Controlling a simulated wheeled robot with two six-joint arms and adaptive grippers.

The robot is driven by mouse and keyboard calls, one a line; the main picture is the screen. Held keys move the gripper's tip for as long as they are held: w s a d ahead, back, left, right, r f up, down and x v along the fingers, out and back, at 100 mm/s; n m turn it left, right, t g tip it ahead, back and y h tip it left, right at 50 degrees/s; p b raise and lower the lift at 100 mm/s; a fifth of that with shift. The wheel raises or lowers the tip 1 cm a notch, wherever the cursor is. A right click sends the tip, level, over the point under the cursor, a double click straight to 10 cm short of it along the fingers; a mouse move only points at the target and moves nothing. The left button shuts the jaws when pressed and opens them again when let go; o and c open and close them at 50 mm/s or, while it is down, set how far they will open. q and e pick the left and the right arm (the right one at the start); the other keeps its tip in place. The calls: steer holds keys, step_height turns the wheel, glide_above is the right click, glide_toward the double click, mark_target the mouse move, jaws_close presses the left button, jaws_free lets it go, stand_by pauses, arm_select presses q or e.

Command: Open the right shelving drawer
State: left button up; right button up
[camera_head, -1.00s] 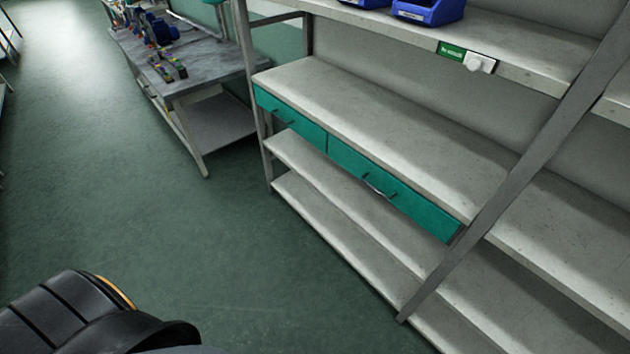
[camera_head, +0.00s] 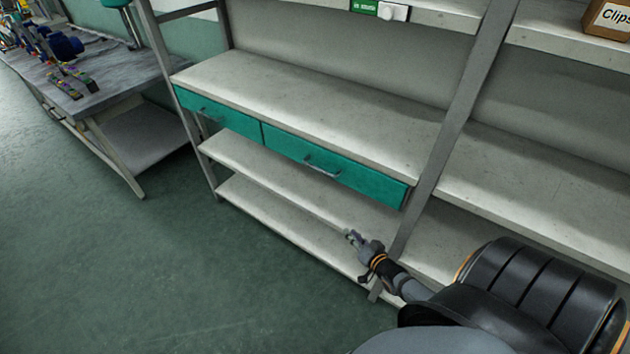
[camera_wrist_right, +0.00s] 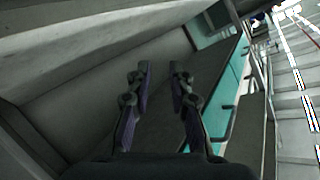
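The right shelving drawer (camera_head: 335,166) is a teal front with a grey bar handle (camera_head: 322,166), set under the middle shelf board. It looks shut, flush with the left drawer (camera_head: 218,113). My right gripper (camera_head: 352,237) is below and in front of the right drawer, apart from it, near the lower shelves. In the right wrist view its two fingers (camera_wrist_right: 158,68) stand apart with nothing between them. Teal drawer fronts (camera_wrist_right: 222,115) show right of the fingers in that view. My left gripper is in neither current view.
A slanting grey shelf post (camera_head: 452,130) stands just right of the right drawer. A workbench (camera_head: 100,85) with blue parts is at the far left. A box marked Clips (camera_head: 608,18) sits on the upper right shelf. The floor (camera_head: 180,270) in front is clear.

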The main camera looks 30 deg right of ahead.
steer(key=w+r+m+t+b, duration=0.1)
steer(key=w+r+t, duration=0.25)
steer(key=r, duration=0.45)
steer(key=m+t+y, duration=0.2)
steer(key=t, duration=0.1)
glide_toward(320, 171)
arm_select(q)
steer(key=f+b, duration=0.1)
steer(key=f, duration=0.1)
steer(key=s+f+b, duration=0.1)
steer(key=f, duration=0.2)
steer(key=shift+a, duration=0.15)
arm_select(e)
steer(key=x, duration=1)
steer(key=shift+w+d+f, duration=0.2)
steer(key=shift+w, duration=0.1)
jaws_close()
